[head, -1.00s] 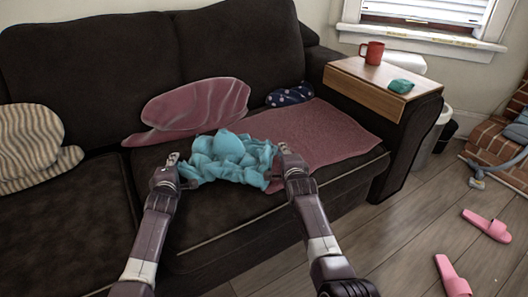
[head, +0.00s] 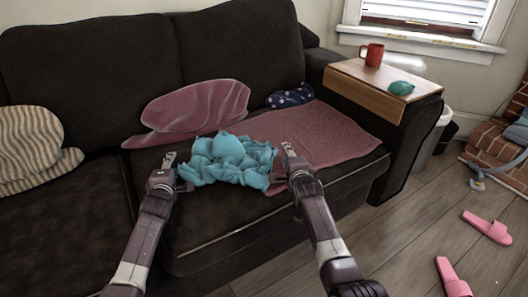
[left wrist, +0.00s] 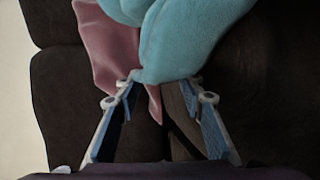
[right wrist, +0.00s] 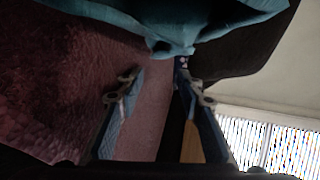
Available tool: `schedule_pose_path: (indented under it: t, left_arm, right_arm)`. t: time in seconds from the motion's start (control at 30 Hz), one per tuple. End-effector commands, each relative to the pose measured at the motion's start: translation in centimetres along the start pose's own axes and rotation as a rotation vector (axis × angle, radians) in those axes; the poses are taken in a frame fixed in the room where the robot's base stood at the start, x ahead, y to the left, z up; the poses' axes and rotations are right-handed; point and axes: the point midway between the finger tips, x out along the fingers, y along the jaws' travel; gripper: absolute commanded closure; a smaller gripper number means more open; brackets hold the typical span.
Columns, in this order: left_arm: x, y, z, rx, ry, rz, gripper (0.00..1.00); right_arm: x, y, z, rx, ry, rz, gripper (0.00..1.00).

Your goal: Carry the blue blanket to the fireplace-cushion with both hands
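The blue blanket (head: 230,160) lies crumpled in a heap on the dark sofa seat, partly over a pink throw. My left gripper (head: 177,173) is open at the heap's left side. In the left wrist view, the blanket's edge (left wrist: 185,45) is just beyond its spread fingers (left wrist: 165,92). My right gripper (head: 281,165) is open at the heap's right side. In the right wrist view, a fold of the blanket (right wrist: 170,35) hangs just beyond its fingers (right wrist: 158,85). Neither gripper visibly clamps cloth. I cannot identify the fireplace-cushion; a brick hearth (head: 490,148) shows at the right edge.
The sofa (head: 90,60) holds a striped cushion (head: 30,145), a pink cushion (head: 195,108) and a dotted blue item (head: 290,96). A wooden arm tray (head: 360,88) carries a red mug (head: 371,55).

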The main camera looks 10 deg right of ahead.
Motion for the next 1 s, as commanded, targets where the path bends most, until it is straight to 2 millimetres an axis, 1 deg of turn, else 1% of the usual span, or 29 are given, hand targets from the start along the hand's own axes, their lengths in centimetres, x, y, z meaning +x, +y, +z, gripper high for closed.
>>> schedule_pose_path:
  t: [0.27, 0.43, 0.67, 1.0]
  left_arm:
    - [-0.2, 0.0, -0.1, 0.0, 0.002, 0.0, 0.64]
    - [-1.3, -0.1, -0.1, -0.001, 0.003, 0.001, 0.64]
    - [-4.1, -0.1, -0.1, 0.0, 0.001, 0.001, 0.64]
    - [-8.9, -0.1, -0.1, -0.001, 0.001, -0.001, 0.64]
  right_arm:
    - [0.0, 0.2, -0.1, 0.0, 0.001, 0.003, 0.65]
    - [0.0, 0.2, -0.1, 0.0, 0.002, 0.003, 0.65]
    - [0.0, 0.2, -0.1, 0.0, 0.002, 0.003, 0.65]
    - [0.0, 0.2, -0.1, 0.0, 0.002, 0.003, 0.65]
